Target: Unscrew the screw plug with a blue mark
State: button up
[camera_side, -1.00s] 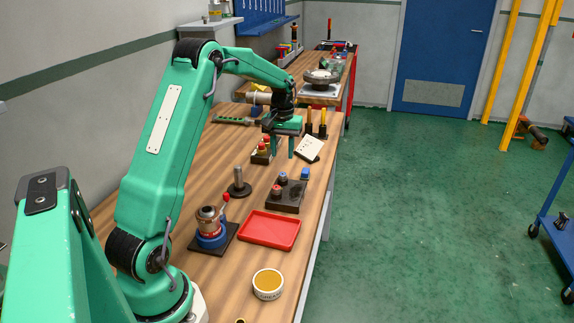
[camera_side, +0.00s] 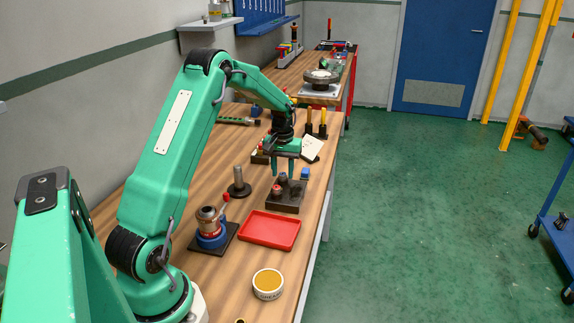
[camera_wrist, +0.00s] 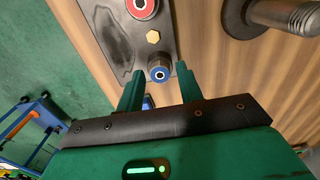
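The screw plug with a blue mark (camera_wrist: 159,74) stands on a dark block (camera_side: 290,206), seen end-on in the wrist view. A second plug with a red mark (camera_wrist: 141,5) is on the same block, with a brass hexagon (camera_wrist: 153,37) between them. In the side view the red-marked plug (camera_side: 276,191) is at the near end. My gripper (camera_side: 284,173) points down over the far end of the block. It is open, and in the wrist view its fingertips (camera_wrist: 159,74) appear on either side of the blue-marked plug. I cannot tell whether they touch it.
The bench edge is close on the right.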

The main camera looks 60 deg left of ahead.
grip_shut()
jog(key=n, duration=0.6)
jog(key=shift+n, duration=0.4)
jog(key=n, duration=0.7)
jog(key=shift+n, duration=0.3)
dwell(0.4)
